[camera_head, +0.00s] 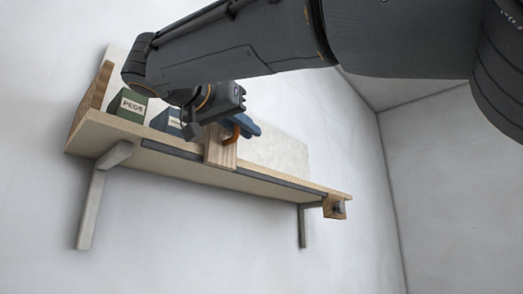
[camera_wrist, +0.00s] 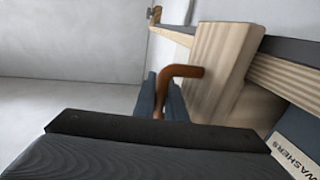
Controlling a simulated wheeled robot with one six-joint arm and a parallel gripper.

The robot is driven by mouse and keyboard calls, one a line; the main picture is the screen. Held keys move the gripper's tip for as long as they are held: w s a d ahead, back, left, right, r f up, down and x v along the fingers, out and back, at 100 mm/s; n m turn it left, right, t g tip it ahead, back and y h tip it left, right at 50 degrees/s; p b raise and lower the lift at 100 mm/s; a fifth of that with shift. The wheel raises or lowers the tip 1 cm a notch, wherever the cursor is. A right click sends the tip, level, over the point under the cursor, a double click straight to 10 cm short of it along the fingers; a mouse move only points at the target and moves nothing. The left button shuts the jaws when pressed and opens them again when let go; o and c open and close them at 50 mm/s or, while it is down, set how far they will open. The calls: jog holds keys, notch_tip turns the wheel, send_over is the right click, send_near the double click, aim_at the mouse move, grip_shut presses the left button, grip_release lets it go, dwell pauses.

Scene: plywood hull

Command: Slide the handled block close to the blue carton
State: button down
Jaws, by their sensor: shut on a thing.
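The handled block (camera_head: 217,153) is a pale wooden piece sitting at the shelf's front rail. Its orange-brown handle (camera_head: 234,133) sticks out from it. In the wrist view the block (camera_wrist: 222,62) stands just ahead, and its bent handle (camera_wrist: 183,72) runs down between the fingers. My gripper (camera_head: 240,128) is shut on the handle; it also shows in the wrist view (camera_wrist: 162,98). The blue carton (camera_head: 168,123) is left of the block in the head view, partly hidden by my arm. Its WASHERS label (camera_wrist: 297,152) shows at lower right in the wrist view. The exact gap is hidden.
A green carton labelled PEGS (camera_head: 128,105) stands left of the blue one, near the shelf's wooden end wall (camera_head: 95,92). A dark rail (camera_head: 275,181) runs along the shelf front to an end block (camera_head: 335,207). The rail right of the block is clear.

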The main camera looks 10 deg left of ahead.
aim_at(209, 138)
jog(key=shift+s+a, duration=0.1)
jog(key=c, duration=2.1)
grip_release()
jog(key=b+v, duration=0.2)
jog(key=v, duration=0.5)
jog(key=shift+s+a, duration=0.15)
jog(key=shift+s, duration=0.2)
